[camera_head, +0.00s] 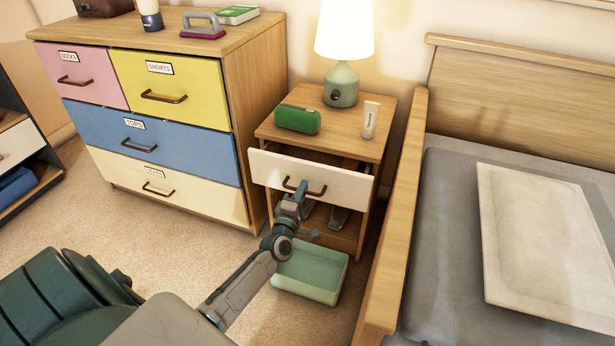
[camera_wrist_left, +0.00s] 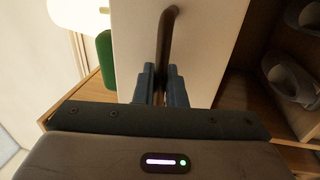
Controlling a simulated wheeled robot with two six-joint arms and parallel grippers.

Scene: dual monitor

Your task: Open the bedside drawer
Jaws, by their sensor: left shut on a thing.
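The bedside table (camera_head: 264,131) stands between the dresser and the bed. Its white drawer front (camera_head: 340,186) sits forward of the cabinet, with a dark gap behind its top edge, so the drawer is partly open. My left gripper (camera_head: 296,190) is at the dark bar handle (camera_head: 318,192) on that front. In the left wrist view the fingers (camera_wrist_left: 160,82) are shut around the handle (camera_wrist_left: 166,50), with the white drawer front (camera_wrist_left: 205,50) behind it. My right gripper is not in view.
A green case (camera_head: 297,119), a white tube (camera_head: 370,120) and a lamp (camera_head: 341,85) stand on the bedside table. A pale green bin (camera_head: 310,273) is on the floor below the drawer. The bed frame (camera_head: 398,210) is close on the right; the dresser (camera_head: 255,100) is on the left.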

